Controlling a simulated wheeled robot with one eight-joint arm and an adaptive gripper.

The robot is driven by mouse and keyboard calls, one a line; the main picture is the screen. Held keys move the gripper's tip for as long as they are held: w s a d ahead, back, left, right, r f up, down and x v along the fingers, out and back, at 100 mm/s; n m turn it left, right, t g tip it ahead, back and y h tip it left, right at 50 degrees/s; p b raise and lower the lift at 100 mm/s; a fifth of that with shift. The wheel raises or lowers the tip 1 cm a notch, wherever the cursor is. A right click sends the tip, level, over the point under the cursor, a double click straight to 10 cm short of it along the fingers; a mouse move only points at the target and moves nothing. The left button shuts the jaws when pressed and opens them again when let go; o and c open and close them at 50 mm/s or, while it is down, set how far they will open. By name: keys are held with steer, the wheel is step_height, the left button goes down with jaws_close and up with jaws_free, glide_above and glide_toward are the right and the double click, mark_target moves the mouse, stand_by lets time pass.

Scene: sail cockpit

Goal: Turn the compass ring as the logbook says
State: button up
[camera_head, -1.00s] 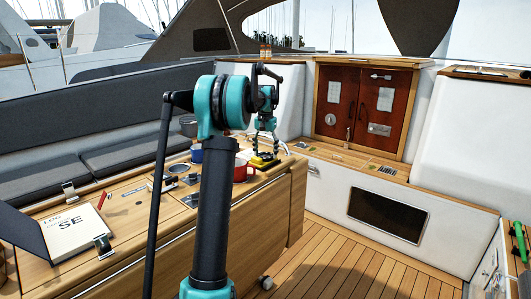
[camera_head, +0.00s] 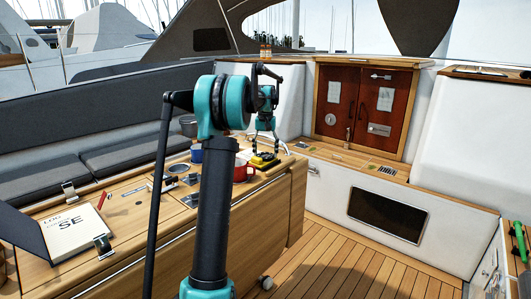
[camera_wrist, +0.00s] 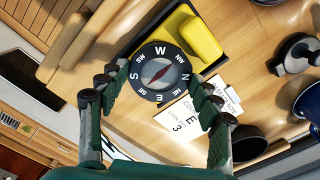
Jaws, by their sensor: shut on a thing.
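The compass (camera_wrist: 160,73) has a dark round ring with white letters and a yellow case (camera_wrist: 190,38). In the wrist view W is at the top, N right, E bottom and S left. A red needle lies slanted across the pale centre. My gripper (camera_wrist: 158,80) is shut on the compass ring, one finger on each side. In the head view my gripper (camera_head: 265,138) is above the yellow compass (camera_head: 263,161) on the far end of the table. The open logbook (camera_head: 75,234) lies at lower left; its page reads "LOG" and "SE".
A white card (camera_wrist: 178,122) with partly readable lettering lies beside the compass. A red mug (camera_head: 241,172) and a blue mug (camera_head: 196,153) stand nearby. A red pen (camera_head: 101,200) lies near the logbook. The floor to the right is clear.

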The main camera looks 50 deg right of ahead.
mark_target(265, 155)
steer(key=o, duration=1.2)
steer(key=shift+c, duration=0.2)
steer(key=shift+r, duration=0.1)
step_height(265, 155, up, 12)
steer(key=shift+f, duration=0.2)
step_height(265, 155, down, 12)
steer(key=shift+r, duration=0.1)
stand_by(0.3)
